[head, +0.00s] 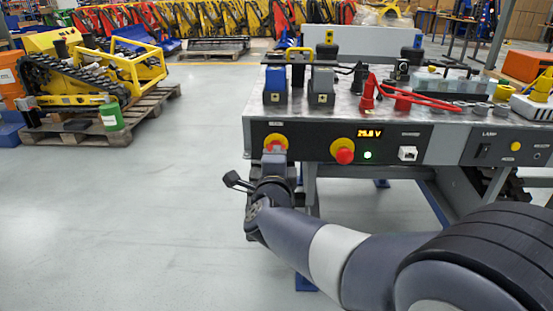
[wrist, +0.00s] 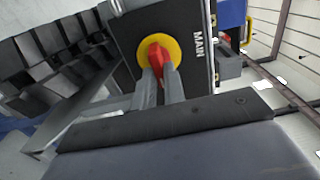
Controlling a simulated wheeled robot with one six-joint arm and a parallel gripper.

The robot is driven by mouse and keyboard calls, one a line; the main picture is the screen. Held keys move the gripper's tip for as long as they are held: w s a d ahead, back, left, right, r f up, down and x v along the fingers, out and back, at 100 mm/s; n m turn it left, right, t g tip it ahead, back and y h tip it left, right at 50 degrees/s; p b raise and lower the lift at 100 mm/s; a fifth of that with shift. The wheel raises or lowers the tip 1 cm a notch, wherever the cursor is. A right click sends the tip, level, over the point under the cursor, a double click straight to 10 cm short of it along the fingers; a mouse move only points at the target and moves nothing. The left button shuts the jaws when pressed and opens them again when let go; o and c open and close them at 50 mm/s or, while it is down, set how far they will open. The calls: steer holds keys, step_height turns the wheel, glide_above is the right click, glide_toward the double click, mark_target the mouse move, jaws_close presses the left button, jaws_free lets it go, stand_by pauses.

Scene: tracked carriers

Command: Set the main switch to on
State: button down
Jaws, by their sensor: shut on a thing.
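The main switch (head: 275,139) is a red knob on a round yellow plate at the left end of the black front panel. In the wrist view the switch (wrist: 156,48) sits beside the label MAIN (wrist: 211,41). My gripper (head: 276,154) reaches the switch from the front. In the wrist view my gripper (wrist: 160,80) is shut with one finger on each side of the red knob, which lies in line with the fingers. The fingers hide part of the knob. I cannot read any on or off marks.
Right of the switch, a second red knob (head: 344,152) on yellow stands close by. An orange display (head: 369,134) is lit, with a green light (head: 367,155) below it. The bench top (head: 340,104) carries blocks and red cables. Floor (head: 150,215) is clear to the left.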

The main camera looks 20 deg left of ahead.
stand_by(0.3)
steer(key=c, duration=1.5)
jaws_free()
steer(key=p+v, duration=0.3)
steer(key=v, duration=0.7)
steer(key=shift+s, duration=0.4)
steer(key=shift+w, duration=0.1)
steer(key=b+x, duration=0.3)
steer(key=x, duration=0.7)
steer(key=shift+w, duration=0.35)
